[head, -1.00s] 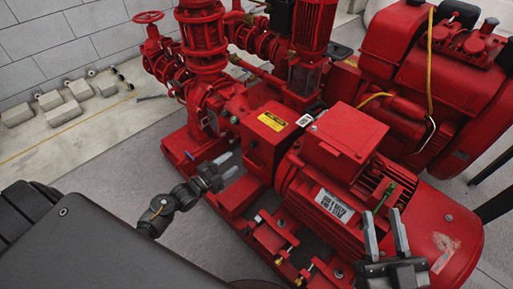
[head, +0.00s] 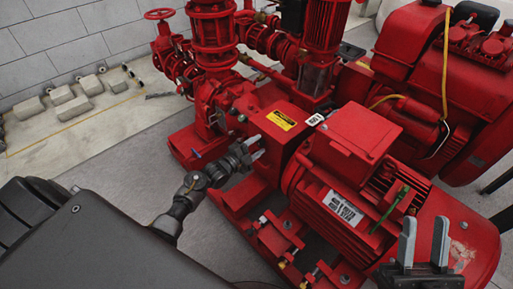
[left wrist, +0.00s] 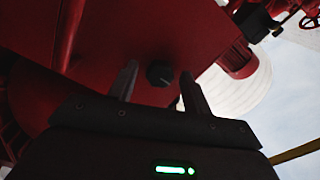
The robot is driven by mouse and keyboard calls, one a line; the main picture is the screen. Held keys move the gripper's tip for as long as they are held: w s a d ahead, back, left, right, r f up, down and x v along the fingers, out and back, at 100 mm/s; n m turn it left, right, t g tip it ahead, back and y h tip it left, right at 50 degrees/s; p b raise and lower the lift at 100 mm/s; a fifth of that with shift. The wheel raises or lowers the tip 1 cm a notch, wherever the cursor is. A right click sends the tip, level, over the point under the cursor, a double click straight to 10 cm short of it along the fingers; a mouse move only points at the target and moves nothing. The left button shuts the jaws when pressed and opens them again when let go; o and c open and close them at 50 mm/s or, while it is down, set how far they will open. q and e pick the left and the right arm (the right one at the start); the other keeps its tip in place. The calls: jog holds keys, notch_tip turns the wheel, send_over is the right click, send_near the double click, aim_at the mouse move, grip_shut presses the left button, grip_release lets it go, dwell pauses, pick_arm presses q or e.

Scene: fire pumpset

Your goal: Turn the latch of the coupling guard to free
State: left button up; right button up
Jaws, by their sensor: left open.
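The coupling guard (head: 283,138) is a red box with a yellow label, between the pump and the motor. In the left wrist view its red face (left wrist: 150,25) fills much of the picture. A small dark knob, which looks like the latch (left wrist: 159,73), sticks out of that face. My left gripper (head: 257,150) is open beside the guard's near side. In the left wrist view its fingers (left wrist: 158,88) stand on either side of the knob; I cannot tell whether they touch it. In the head view I cannot make out the knob. My right gripper (head: 424,240) is open and empty above the motor's near end.
The red motor (head: 345,190) stands right of the guard, and red pump pipework (head: 213,60) rises behind left. A red engine (head: 435,80) is at the back right. Pale blocks (head: 70,98) lie by the wall. Grey floor is free at the left.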

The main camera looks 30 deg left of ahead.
pick_arm(q)
jog(key=c, duration=1)
